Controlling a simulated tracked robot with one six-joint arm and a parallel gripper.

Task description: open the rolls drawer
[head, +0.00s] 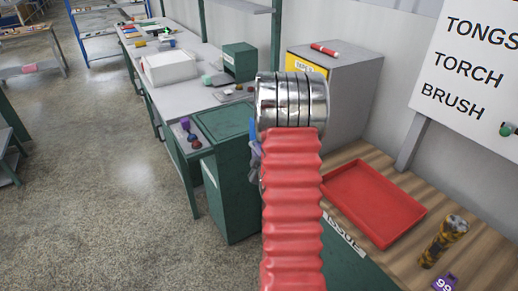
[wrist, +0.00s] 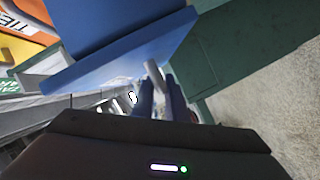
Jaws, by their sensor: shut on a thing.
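In the wrist view my gripper (wrist: 163,84) has its two dark blue fingers closed about a light grey bar-like handle (wrist: 153,69). The handle is at the lower edge of a blue box-like front (wrist: 125,42), which fills the upper left. I cannot read a rolls label on it. In the head view my arm hides the gripper and the handle; only a small bluish piece shows at the arm's left edge, beside a green cabinet (head: 231,190). How far the drawer stands out cannot be told.
A red tray (head: 373,203) and a yellow-black cylinder (head: 443,241) are on the wooden bench at right. A grey cabinet (head: 350,85) stands behind my arm. A long workbench (head: 190,97) holds a white box (head: 170,67).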

